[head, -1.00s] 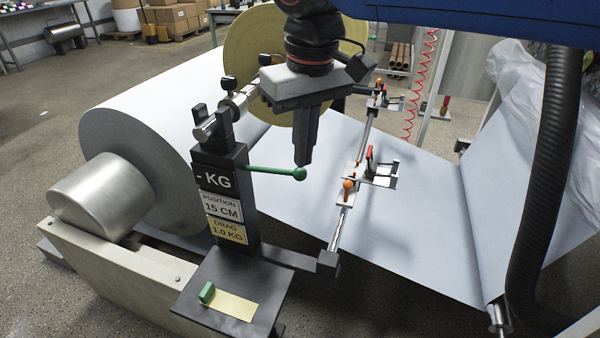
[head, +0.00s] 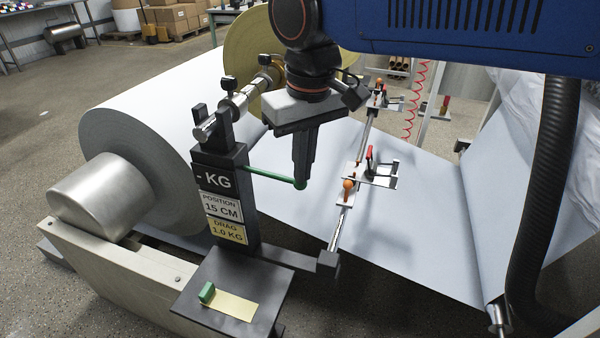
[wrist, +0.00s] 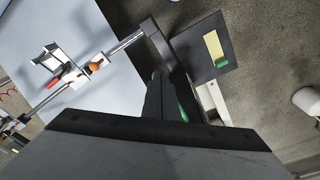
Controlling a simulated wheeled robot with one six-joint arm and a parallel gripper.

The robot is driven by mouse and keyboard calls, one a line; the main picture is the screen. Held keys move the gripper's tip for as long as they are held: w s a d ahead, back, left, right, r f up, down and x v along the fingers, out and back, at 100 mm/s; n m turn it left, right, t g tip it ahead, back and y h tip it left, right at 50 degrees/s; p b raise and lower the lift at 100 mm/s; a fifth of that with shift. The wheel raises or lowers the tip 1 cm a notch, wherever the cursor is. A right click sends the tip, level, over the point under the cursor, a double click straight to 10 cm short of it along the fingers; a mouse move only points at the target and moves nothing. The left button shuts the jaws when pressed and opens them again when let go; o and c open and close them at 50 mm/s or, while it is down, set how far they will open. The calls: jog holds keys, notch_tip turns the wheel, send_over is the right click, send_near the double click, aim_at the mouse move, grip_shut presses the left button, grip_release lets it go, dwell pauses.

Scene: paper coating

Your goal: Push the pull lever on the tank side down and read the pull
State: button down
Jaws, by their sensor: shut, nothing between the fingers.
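The pull lever (head: 268,175) is a green rod with a ball end, sticking out rightward from the dark post (head: 238,240) and sloping slightly down. My gripper (head: 302,174) is shut and points down, its tips at the ball and partly covering it. They look in contact from above, though the exact touch is hard to tell. The display (head: 214,180) on the post reads "- KG", with no number. In the wrist view, the dark fingers (wrist: 160,98) hide most of the lever; a little green shows beside them.
Labels below read "POSITION 15 CM" (head: 221,208) and "DRAG 1.0 KG" (head: 226,231). A dark shelf (head: 205,324) holds a green block and yellow strip. A rail (head: 337,228) with orange-knobbed clamps crosses the paper web (head: 420,250) at right. A large paper roll (head: 130,125) is at left.

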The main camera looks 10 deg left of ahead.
notch_tip(320, 180, down, 3)
jog(key=shift+r, duration=0.2)
jog(key=shift+s+d+r, duration=0.3)
jog(key=shift+s+d, duration=0.25)
jog(key=shift+s+d+r, duration=0.25)
jog(key=shift+s+d, duration=0.25)
notch_tip(320, 180, up, 17)
jog(key=s+d, duration=0.1)
jog(key=shift+d+r, duration=0.15)
dwell(0.7)
